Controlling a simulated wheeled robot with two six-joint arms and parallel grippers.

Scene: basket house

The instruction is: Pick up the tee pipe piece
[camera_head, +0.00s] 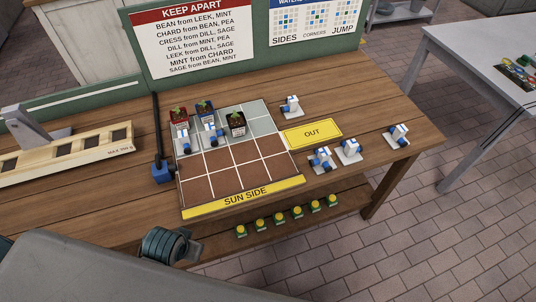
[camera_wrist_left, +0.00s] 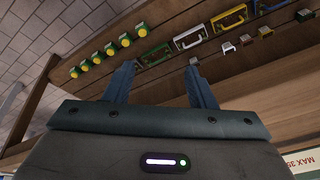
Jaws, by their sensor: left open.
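Several small white-and-blue fittings are in the head view. One stands alone behind the OUT label (camera_head: 291,105), two stand close together in front of it (camera_head: 322,159) (camera_head: 349,148), and one is nearer the table's right end (camera_head: 397,135). Two more (camera_head: 183,143) (camera_head: 212,133) sit on the tile grid. They are too small to tell which is the tee pipe piece. My left gripper (camera_wrist_left: 160,80) is open and empty in the left wrist view, facing a lower shelf away from the fittings. In the head view only part of my left arm shows at bottom left. My right gripper is not in view.
The grid board (camera_head: 208,172) carries several potted seedlings (camera_head: 236,122). A wooden slotted rack (camera_head: 70,158) is at left. Green-and-yellow pieces (camera_head: 278,218) line the lower shelf. Coloured frames (camera_wrist_left: 190,37) show in the wrist view. A grey table (camera_head: 480,65) stands at right.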

